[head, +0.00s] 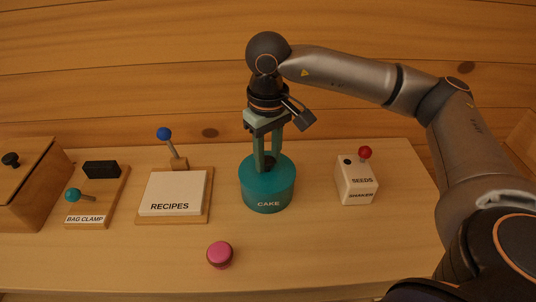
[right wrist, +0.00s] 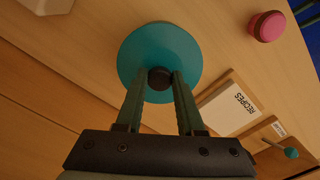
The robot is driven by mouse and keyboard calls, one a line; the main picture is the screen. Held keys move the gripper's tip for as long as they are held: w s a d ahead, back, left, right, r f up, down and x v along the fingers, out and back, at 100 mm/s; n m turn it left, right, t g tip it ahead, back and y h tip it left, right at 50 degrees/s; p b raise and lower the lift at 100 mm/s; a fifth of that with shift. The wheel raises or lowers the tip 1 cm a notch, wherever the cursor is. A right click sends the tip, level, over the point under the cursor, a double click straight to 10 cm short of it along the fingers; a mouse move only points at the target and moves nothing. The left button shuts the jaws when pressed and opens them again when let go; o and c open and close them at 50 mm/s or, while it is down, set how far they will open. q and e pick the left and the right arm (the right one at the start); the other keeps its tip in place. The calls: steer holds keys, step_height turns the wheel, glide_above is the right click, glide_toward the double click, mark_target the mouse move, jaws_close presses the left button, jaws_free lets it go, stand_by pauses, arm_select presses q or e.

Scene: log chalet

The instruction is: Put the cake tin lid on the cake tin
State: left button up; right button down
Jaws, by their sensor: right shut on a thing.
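The lid also fills the middle of the right wrist view (right wrist: 160,45) and hides the tin there. My right gripper (head: 268,160) points straight down and is shut on the lid's dark knob (right wrist: 160,78). My left gripper is not in view.
A recipes block (head: 173,193), a bag clamp board (head: 100,205) and a wooden box (head: 22,190) are to the left. A pink round object (head: 219,254) lies in front. A log wall is behind.

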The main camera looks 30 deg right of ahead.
mark_target(268, 161)
steer(key=shift+c, duration=2.2)
jaws_free()
step_height(268, 161, up, 12)
steer(key=p, duration=0.1)
steer(key=shift+r, duration=0.25)
